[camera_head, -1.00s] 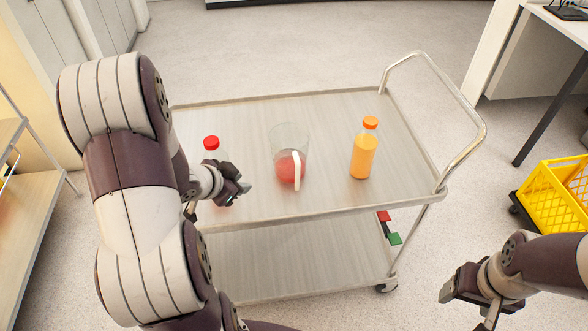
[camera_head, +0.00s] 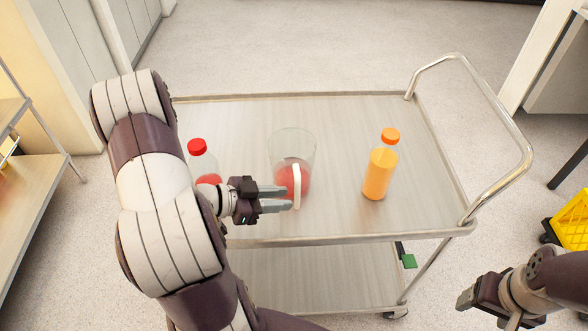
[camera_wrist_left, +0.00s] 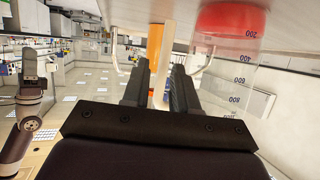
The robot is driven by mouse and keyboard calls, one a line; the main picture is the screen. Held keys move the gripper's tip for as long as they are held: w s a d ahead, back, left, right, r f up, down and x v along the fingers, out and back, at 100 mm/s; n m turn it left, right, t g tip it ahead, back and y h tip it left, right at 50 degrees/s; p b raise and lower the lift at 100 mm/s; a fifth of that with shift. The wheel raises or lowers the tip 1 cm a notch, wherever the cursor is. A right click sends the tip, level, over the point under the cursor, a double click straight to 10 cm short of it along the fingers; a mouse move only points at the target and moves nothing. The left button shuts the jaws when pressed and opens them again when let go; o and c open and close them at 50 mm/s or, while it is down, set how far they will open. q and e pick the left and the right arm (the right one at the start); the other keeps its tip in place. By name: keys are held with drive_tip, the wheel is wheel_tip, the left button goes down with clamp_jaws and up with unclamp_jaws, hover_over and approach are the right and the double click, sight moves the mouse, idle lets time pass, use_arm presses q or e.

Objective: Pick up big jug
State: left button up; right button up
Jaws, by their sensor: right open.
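The big jug (camera_head: 292,147) is clear, holds red juice and stands upright on the trolley top. Its pale handle (camera_head: 297,187) faces the near side. My left gripper (camera_head: 288,198) is open, with its two fingers spread at the handle. In the left wrist view, which looks upside down, the handle (camera_wrist_left: 166,45) shows ahead between the fingers (camera_wrist_left: 160,68), and the jug's marked wall (camera_wrist_left: 238,72) is at the right. I see no grip on the handle. My right gripper (camera_head: 463,302) is open and empty at the lower right, away from the trolley.
A red-capped bottle (camera_head: 198,148) with red juice stands left of the jug, partly behind my left arm. An orange juice bottle (camera_head: 380,170) stands to the right. The trolley (camera_head: 340,110) has clear room at the back and a handrail at right. A yellow crate (camera_head: 572,225) sits on the floor.

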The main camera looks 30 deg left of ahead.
use_arm(q)
drive_tip(key=x, duration=0.7)
drive_tip(key=shift+w+a+f, duration=0.1)
drive_tip(key=shift+w+f, duration=0.1)
drive_tip(key=shift+w, duration=0.1)
clamp_jaws()
drive_tip(key=shift+r, duration=0.1)
idle(0.8)
